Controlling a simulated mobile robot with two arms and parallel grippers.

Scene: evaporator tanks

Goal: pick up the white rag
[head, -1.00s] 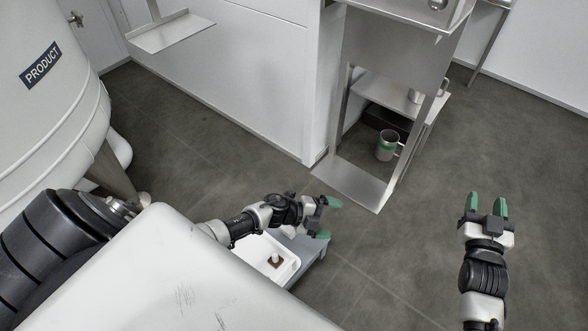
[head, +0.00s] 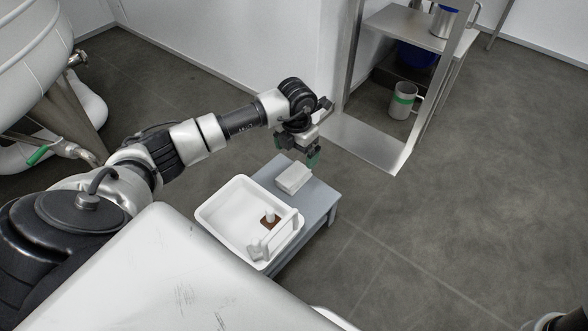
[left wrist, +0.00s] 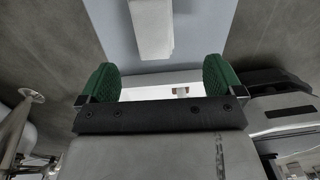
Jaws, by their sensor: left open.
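The white rag (head: 293,177) is a small folded white block lying on the far end of a low grey table (head: 322,200). It also shows in the left wrist view (left wrist: 151,28), at the top middle, beyond the gap between my fingers. My left gripper (head: 311,158) has green fingertips and is just above and beyond the rag in the head view, apart from it. In the left wrist view its two green fingers (left wrist: 160,78) are spread, with nothing held between them. My right gripper is out of view; only a dark bit of my right arm shows at the bottom right corner.
A white tray (head: 222,224) with a brown-and-white brush-like item (head: 269,218) stands on the table beside the rag. The floor to the right is clear.

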